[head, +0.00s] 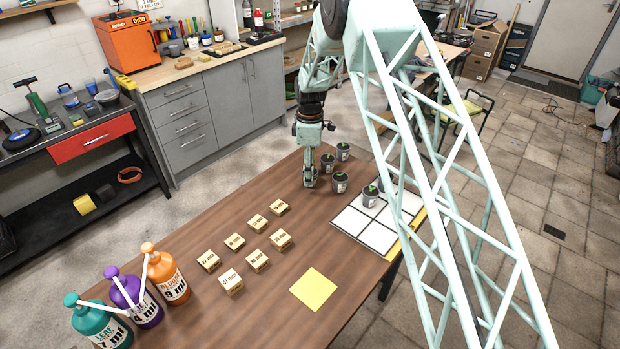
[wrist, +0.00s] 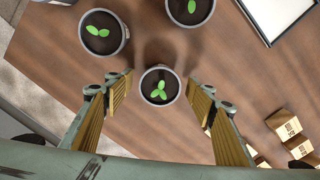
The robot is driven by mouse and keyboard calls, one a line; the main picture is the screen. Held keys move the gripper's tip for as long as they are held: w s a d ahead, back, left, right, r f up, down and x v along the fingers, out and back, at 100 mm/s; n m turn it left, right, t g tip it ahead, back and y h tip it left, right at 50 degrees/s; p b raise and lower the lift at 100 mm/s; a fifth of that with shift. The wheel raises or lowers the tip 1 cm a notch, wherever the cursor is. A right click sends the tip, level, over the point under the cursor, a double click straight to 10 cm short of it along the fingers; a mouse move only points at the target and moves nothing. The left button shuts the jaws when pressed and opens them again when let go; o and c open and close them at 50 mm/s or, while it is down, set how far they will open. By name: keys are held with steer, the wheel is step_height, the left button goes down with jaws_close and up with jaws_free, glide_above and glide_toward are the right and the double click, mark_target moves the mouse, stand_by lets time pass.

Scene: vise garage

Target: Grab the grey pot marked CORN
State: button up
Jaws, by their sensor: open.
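Small dark grey pots with green seedlings stand at the far end of the wooden table. One pot (wrist: 160,86) shows between my fingertips in the wrist view, with a finger on each side and clear gaps. It appears to be the pot (head: 328,164) just right of my gripper (head: 309,183) in the head view. My gripper is open, empty and points down. Two more pots, one at upper left (wrist: 102,32) and one at the top (wrist: 190,10), show in the wrist view. Pot labels are too small to read in the head view and hidden from above, so I cannot tell which is CORN.
A white gridded board (head: 362,229) lies to the right, with a pot (head: 369,197) on it. Several small wooden blocks (head: 257,261), a yellow square (head: 313,289) and three bottles (head: 168,277) occupy the near part. Bare table lies between the blocks and my gripper.

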stand_by(0.4)
steer(key=c, duration=1)
steer(key=shift+r, duration=0.15)
steer(key=shift+r, duration=1.7)
steer(key=s+d, duration=0.1)
steer(key=s, duration=0.4)
steer(key=s+d+r, duration=0.1)
steer(key=s+d, duration=0.1)
steer(key=s, duration=0.3)
steer(key=s+d, duration=0.2)
steer(key=s, duration=0.3)
steer(key=shift+d+r, duration=0.15)
